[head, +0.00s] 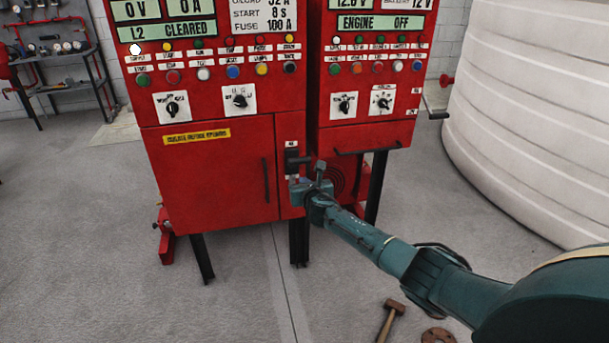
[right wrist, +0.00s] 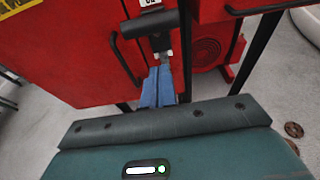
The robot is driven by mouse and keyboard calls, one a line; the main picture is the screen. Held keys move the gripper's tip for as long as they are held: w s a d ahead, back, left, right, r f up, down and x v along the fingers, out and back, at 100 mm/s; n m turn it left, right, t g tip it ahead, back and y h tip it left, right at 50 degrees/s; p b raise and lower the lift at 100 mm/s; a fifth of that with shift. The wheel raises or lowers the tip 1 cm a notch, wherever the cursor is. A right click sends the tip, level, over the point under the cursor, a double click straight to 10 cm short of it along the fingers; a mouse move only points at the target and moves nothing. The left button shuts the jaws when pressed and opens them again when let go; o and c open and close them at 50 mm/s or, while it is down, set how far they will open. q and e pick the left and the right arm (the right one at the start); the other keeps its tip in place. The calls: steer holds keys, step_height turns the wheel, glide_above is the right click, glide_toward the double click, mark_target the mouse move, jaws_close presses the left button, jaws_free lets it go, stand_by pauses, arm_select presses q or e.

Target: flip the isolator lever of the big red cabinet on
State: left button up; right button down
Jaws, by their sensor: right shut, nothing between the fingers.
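The big red cabinet (head: 205,175) stands on black legs left of centre in the head view. Its black isolator lever (head: 293,163) is on the narrow panel at the cabinet's right edge, under a small white label. The lever also shows in the right wrist view (right wrist: 150,26), with a wide dark handle at the top. My right gripper (head: 300,184) is just below the lever in the head view. In the right wrist view its blue fingers (right wrist: 158,85) are shut and empty, their tips close under the handle; I cannot tell whether they touch it. My left gripper is out of view.
A second red cabinet (head: 365,100) stands close on the right, with a crank handle (head: 434,114) on its side. A large white tank (head: 535,110) is at the far right. A hammer (head: 390,318) and a rusty flange (head: 438,336) lie on the floor.

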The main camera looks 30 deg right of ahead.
steer(key=s+r+p, duration=0.3)
steer(key=s+r, duration=0.1)
steer(key=r, duration=0.3)
steer(key=shift+s+a+r, duration=0.2)
steer(key=shift+s+a, duration=0.1)
steer(key=shift+a, duration=0.15)
steer(key=s+a+f+m+g+y, duration=0.1)
steer(key=s+a+f+m+g, duration=0.1)
steer(key=s+a+f+m, duration=0.35)
steer(key=s+a+f+m+g, duration=0.25)
steer(key=s+a+m, duration=0.45)
steer(key=s, duration=0.4)
steer(key=s+r+m+g+y, duration=0.25)
steer(key=s+m+g, duration=0.35)
steer(key=s+m, duration=1.7)
steer(key=w+a+f+n+t+y, duration=0.2)
steer(key=a+f+t, duration=0.4)
steer(key=f, duration=0.3)
steer(key=shift+f+n+y, duration=0.3)
steer(key=shift+n+y, duration=0.15)
steer(key=shift+n, duration=0.9)
steer(key=shift+a, duration=0.1)
